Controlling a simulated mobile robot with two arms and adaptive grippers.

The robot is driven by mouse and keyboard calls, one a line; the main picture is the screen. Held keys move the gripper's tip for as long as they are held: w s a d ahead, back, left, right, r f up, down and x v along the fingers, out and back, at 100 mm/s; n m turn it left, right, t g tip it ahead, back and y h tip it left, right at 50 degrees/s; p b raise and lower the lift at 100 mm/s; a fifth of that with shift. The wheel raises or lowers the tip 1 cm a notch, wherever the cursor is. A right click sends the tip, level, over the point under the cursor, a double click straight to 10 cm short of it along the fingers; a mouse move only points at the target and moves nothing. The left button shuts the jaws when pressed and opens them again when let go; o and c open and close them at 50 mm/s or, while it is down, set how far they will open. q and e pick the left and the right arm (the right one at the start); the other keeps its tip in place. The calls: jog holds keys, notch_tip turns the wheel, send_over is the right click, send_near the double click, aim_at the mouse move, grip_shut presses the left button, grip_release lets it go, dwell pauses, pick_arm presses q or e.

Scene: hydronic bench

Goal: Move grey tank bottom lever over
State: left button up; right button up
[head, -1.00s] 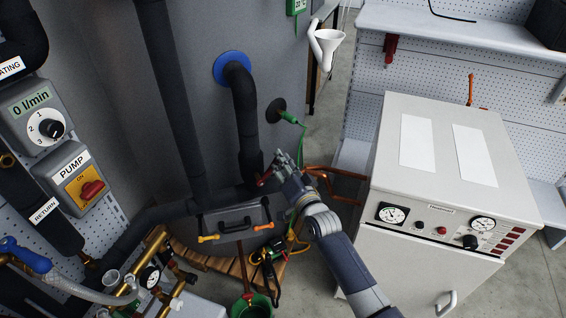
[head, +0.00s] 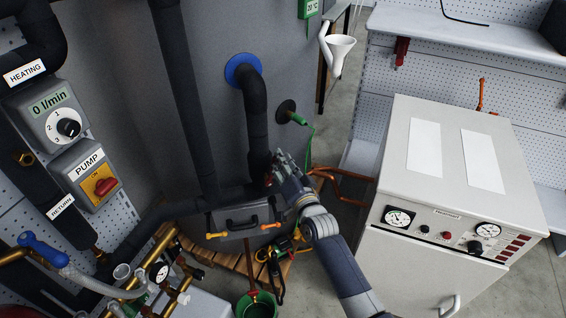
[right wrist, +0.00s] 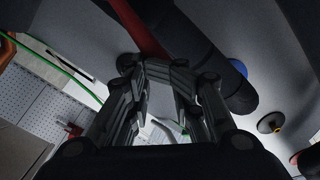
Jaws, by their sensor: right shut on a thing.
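The grey tank (head: 225,60) is the large grey body behind the black insulated pipes. A red lever (head: 267,181) sits low by the tank, near the foot of the black pipe under the blue flange (head: 243,70). My right gripper (head: 276,163) is at this lever and hides part of it. In the right wrist view the red lever (right wrist: 143,28) runs up from the fingertips of my right gripper (right wrist: 155,68), which is shut on it. My left gripper is in neither view.
A white boiler (head: 455,140) stands to the right of my right arm. Copper pipes (head: 345,178) run between it and the tank. A grey toolbox (head: 238,222) and a green bucket (head: 256,304) are below. The pump switch (head: 104,186) is at left.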

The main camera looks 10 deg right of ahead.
jog(key=shift+s+a+f+p, duration=0.1)
jog(key=shift+s+a+p, duration=0.1)
jog(key=shift+a, duration=0.4)
jog(key=shift+s+a+f+p, duration=0.1)
jog(key=shift+a+p, duration=0.05)
jog(key=shift+a, duration=0.45)
jog(key=shift+c, duration=0.5)
jog(key=shift+a, duration=0.1)
jog(key=shift+r, duration=0.1)
jog(key=o, duration=1)
jog(key=shift+a, duration=0.35)
jog(key=shift+d, duration=0.15)
